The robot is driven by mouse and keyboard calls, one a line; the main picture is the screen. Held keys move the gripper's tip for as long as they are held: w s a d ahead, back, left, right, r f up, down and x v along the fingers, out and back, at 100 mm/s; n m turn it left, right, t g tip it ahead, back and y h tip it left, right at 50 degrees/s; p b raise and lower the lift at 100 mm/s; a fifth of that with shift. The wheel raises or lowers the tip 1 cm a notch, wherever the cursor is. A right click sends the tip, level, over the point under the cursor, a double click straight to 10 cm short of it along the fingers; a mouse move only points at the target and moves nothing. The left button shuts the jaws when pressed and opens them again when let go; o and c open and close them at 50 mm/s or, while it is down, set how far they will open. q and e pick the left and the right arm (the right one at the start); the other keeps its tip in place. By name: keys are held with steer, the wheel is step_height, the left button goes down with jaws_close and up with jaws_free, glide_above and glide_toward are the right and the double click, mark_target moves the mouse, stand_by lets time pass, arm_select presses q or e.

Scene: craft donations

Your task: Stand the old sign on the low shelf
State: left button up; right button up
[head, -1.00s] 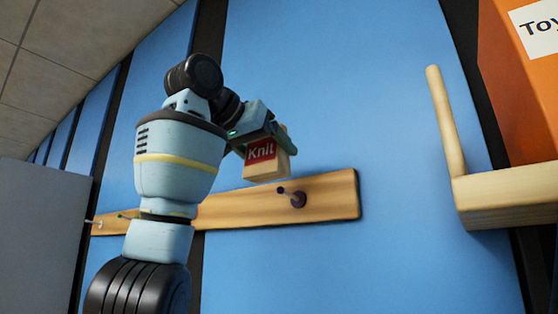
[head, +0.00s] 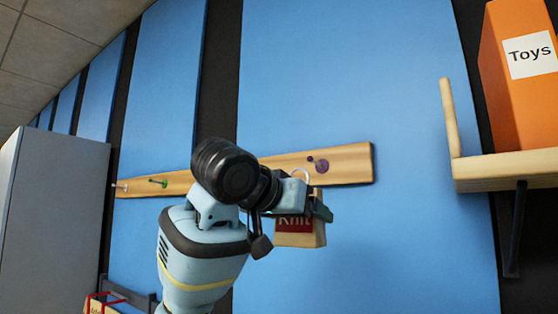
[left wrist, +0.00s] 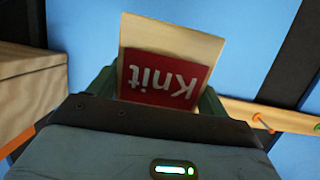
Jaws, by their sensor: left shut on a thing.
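A wooden sign with a red "Knit" label (head: 294,226) hangs in my left gripper (head: 318,208), in front of the blue wall. A pale loop shows at its top in the head view. In the left wrist view the sign (left wrist: 165,60) sits between the fingers with its label upside down. My left gripper is shut on it, a little below the peg rail (head: 345,165). At the lower left of the head view, part of another sign (head: 100,307) with a red edge shows, mostly cut off. My right gripper is not in view.
At the right, a high wooden shelf (head: 500,171) with an upright end post holds an orange "Toys" box (head: 520,80). A grey cabinet (head: 50,210) stands at the left.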

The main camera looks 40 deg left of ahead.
arm_select(q)
steer(key=d+f, duration=0.4)
steer(key=f, duration=1.2)
steer(key=d+f+m+h, duration=0.1)
steer(key=d+f, duration=0.4)
steer(key=f, duration=1.1)
steer(key=d+f, duration=0.4)
steer(key=f, duration=1.3)
steer(key=shift+d+h, duration=0.2)
steer(key=shift+h, duration=0.1)
steer(key=shift+f, duration=0.15)
